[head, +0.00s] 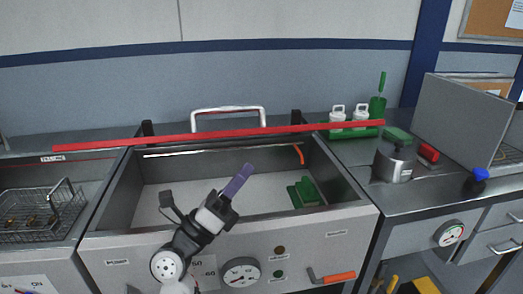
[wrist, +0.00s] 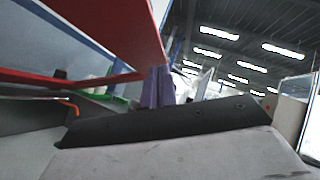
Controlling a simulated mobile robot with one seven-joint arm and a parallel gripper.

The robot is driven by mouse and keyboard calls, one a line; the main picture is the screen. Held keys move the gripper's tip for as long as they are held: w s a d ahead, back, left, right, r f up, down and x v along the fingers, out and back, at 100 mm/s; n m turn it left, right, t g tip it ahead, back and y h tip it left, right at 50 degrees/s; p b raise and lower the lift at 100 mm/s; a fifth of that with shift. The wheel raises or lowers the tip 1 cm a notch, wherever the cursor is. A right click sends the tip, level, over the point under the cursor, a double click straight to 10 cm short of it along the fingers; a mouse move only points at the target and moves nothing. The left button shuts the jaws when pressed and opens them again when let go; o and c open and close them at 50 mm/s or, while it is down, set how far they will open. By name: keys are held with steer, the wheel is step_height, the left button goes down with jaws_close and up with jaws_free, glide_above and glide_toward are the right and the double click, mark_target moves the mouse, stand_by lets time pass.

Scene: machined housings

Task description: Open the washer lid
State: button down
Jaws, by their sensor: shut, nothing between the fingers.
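The washer lid (head: 215,136) is raised above the washer basin. It shows almost edge-on as a thin red bar in the head view, with a white handle (head: 228,109) above it. In the wrist view the red lid (wrist: 95,35) slants overhead. My gripper (head: 246,168) has purple fingers, shut and empty, over the open basin and below the lid. The fingers (wrist: 158,70) show upright in the wrist view, close to the lid's edge; I cannot tell whether they touch it. The washer's front panel (head: 310,245) carries a gauge and an orange-handled lever.
A green block (head: 303,192) lies in the basin. A wire basket (head: 40,212) stands at left. On the right counter are white bottles in a green tray (head: 350,133), a metal canister (head: 394,160) and a large grey panel (head: 460,118).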

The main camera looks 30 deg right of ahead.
mark_target(274, 129)
steer(key=p+x, duration=0.3)
steer(key=x, duration=0.7)
steer(key=shift+s, duration=0.1)
steer(key=shift+a, duration=0.1)
steer(key=shift+w+r+p, duration=0.2)
steer(key=shift+r+p, duration=0.35)
steer(key=shift+p, duration=0.05)
steer(key=w+r+p, duration=0.1)
steer(key=r, duration=0.1)
steer(key=w+r+p, duration=0.1)
steer(key=r+p, duration=0.1)
steer(key=w+d+r+p, duration=0.1)
steer(key=r, duration=0.1)
steer(key=shift+w+r+p, duration=0.2)
steer(key=shift+r+p, duration=0.1)
steer(key=w+d+r+p, duration=0.1)
steer(key=w+d+r, duration=0.1)
steer(key=w+r, duration=0.5)
steer(key=w+d+r+p, duration=0.1)
steer(key=w+d+r, duration=0.2)
steer(key=w+r, duration=0.3)
steer(key=w, duration=0.4)
steer(key=shift+r+p, duration=0.3)
steer(key=shift+r, duration=0.1)
